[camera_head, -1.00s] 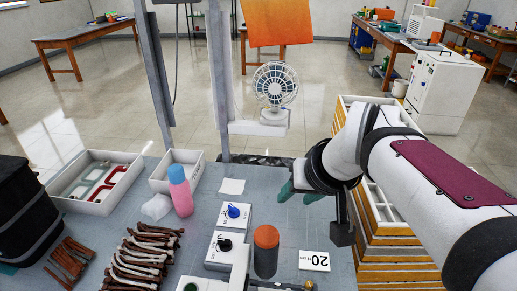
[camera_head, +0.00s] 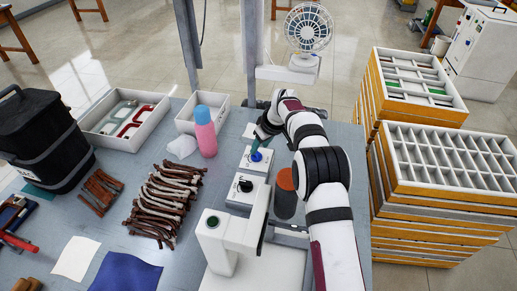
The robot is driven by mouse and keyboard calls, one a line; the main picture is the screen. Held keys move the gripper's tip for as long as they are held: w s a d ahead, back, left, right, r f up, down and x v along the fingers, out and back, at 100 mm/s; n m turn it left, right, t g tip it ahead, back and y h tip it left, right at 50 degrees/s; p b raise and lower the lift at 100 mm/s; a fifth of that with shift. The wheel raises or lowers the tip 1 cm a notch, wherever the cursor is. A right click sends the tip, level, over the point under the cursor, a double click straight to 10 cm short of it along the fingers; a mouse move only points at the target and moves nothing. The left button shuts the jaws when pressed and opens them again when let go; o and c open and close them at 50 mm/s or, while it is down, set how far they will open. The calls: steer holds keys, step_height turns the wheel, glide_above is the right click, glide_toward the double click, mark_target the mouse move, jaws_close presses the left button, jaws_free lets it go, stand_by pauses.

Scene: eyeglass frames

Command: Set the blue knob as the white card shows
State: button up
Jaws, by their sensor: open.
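The blue knob (camera_head: 256,157) sits on top of a white box (camera_head: 249,165) with dark markings, too small to read. My gripper (camera_head: 263,136), with teal-green fingers, is open just above and behind the blue knob in the picture. I cannot tell whether a finger touches the knob. A small white card (camera_head: 249,130) lies on the table behind the box, partly hidden by my gripper; I see no print on it. The white card with "20" from the earlier frame is not visible now; my arm covers that area.
A second white box with a black knob (camera_head: 245,186) stands in front. A dark jar with an orange-brown lid (camera_head: 285,179) stands close beside my arm. A pink bottle (camera_head: 205,135) stands left. Stacked trays (camera_head: 440,185) rise at right. A white machine (camera_head: 222,240) stands in front.

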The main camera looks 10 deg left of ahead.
mark_target(258, 153)
steer(key=shift+x, duration=1.8)
steer(key=shift+c, duration=0.3)
jaws_close()
